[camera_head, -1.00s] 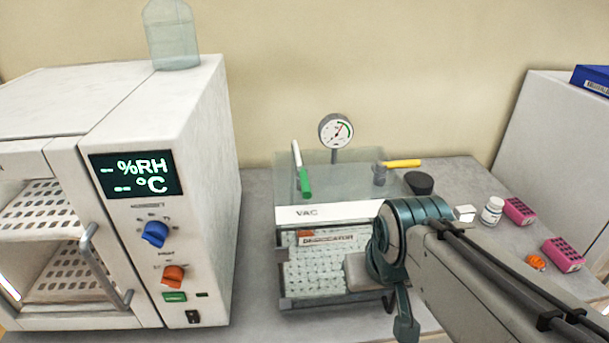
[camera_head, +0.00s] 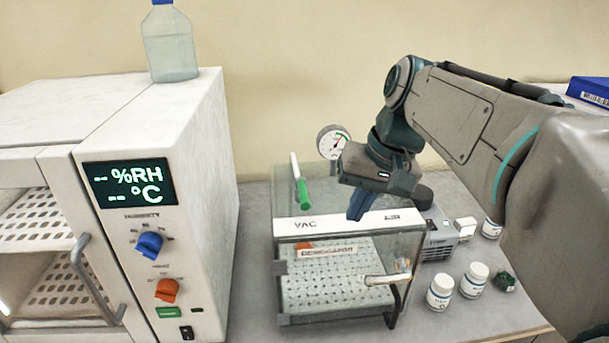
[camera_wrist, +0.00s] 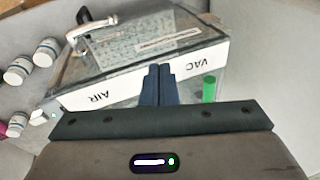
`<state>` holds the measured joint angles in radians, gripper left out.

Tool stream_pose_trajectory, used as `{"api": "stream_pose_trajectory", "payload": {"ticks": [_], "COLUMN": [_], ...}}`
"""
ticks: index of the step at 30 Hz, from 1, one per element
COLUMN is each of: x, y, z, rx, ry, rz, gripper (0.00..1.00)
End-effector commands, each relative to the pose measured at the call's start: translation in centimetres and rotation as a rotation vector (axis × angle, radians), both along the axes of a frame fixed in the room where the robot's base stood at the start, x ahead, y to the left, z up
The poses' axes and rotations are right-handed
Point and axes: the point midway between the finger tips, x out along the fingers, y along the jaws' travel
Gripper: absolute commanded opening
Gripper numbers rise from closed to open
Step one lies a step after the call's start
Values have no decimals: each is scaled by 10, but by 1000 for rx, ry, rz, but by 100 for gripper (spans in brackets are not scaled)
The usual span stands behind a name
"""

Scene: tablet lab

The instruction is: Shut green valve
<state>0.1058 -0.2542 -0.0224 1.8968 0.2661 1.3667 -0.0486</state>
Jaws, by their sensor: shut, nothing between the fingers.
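The green valve handle (camera_head: 304,195) is on top of the desiccator box (camera_head: 281,245), near its left side behind the VAC label. It points toward the front, with a white rod rising behind it. The green handle also shows in the wrist view (camera_wrist: 209,88), right of the fingers. My gripper (camera_head: 357,214) is shut and empty, fingers pointing down over the right half of the box top, to the right of the green handle and apart from it. Its blue fingers show shut together in the wrist view (camera_wrist: 158,72). The yellow-handled valve is hidden behind my gripper.
A round gauge (camera_head: 331,139) stands behind the box. A large white chamber (camera_head: 200,180) with a bottle (camera_head: 170,45) on top is close on the left. White jars (camera_head: 440,292) and a small grey device (camera_head: 440,243) are on the right of the box.

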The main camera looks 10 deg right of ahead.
Motion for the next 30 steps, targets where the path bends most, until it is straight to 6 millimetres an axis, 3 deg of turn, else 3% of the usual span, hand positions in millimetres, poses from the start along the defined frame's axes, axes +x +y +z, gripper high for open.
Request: {"api": "stream_pose_trajectory", "payload": {"ticks": [3, 9, 16, 23, 30], "x": [28, 63, 85, 90, 88], "y": [-2, -7, -18, -22, -8], "z": [26, 67, 100, 109, 90], "rx": [80, 204, 299, 329, 331], "ry": [34, 79, 110, 122, 123], "rz": [9, 63, 148, 190, 193], "gripper": [0, 0, 0, 0, 0]}}
